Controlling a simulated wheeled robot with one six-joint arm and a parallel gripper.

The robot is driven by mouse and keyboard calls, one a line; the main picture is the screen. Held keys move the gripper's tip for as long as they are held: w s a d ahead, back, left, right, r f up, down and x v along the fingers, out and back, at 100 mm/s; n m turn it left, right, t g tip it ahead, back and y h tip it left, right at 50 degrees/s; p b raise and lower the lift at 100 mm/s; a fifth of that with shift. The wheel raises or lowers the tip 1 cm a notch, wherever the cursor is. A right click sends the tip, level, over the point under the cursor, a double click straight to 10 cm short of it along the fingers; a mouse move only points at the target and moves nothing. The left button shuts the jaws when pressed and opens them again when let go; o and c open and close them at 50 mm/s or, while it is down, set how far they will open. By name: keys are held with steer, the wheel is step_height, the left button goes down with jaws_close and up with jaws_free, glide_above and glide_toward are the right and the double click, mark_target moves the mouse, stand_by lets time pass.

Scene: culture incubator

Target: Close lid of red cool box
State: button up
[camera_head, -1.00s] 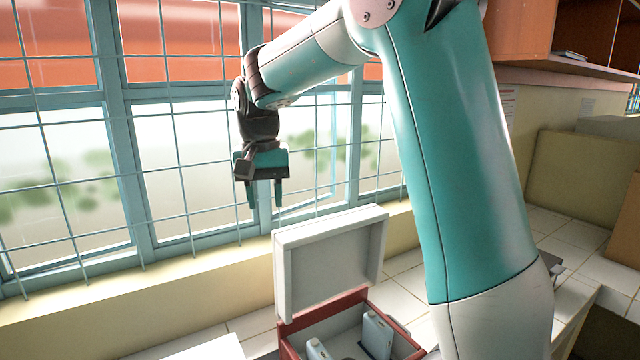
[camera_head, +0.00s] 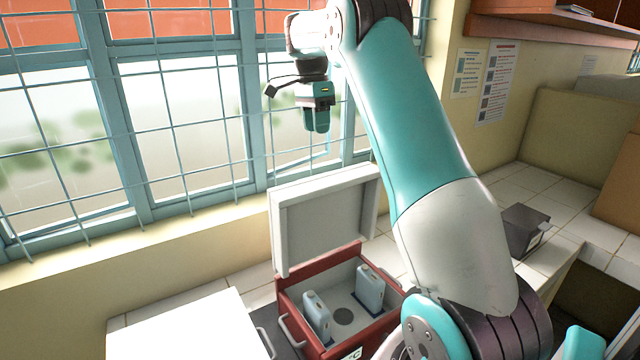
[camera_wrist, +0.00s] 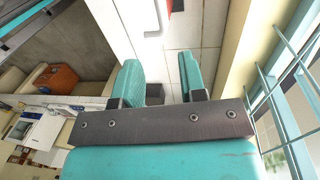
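The red cool box (camera_head: 300,306) stands at the lower middle of the head view. Its white lid (camera_head: 325,222) is raised upright at the back edge, leaving the box open. Two pale blue packs, one on the left (camera_head: 317,318) and one on the right (camera_head: 370,288), stand inside. My gripper (camera_head: 317,128) hangs above and behind the lid, near the window, touching nothing. In the wrist view its teal fingers (camera_wrist: 160,72) are apart with nothing between them. A red patch at the top of that view cannot be identified surely. My arm hides the box's right front corner.
A barred window (camera_head: 180,120) runs behind the box, close to my gripper. A white surface (camera_head: 190,330) lies left of the box.

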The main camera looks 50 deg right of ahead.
steer(key=f+b, duration=0.1)
steer(key=f, duration=0.2)
steer(key=s+f+b, duration=0.1)
steer(key=f+b, duration=0.1)
steer(key=f, duration=0.1)
steer(key=f+b, duration=0.2)
steer(key=f, duration=0.2)
steer(key=shift+s+a, duration=0.2)
steer(key=shift+s, duration=0.05)
steer(key=shift+f, duration=0.55)
jaws_close()
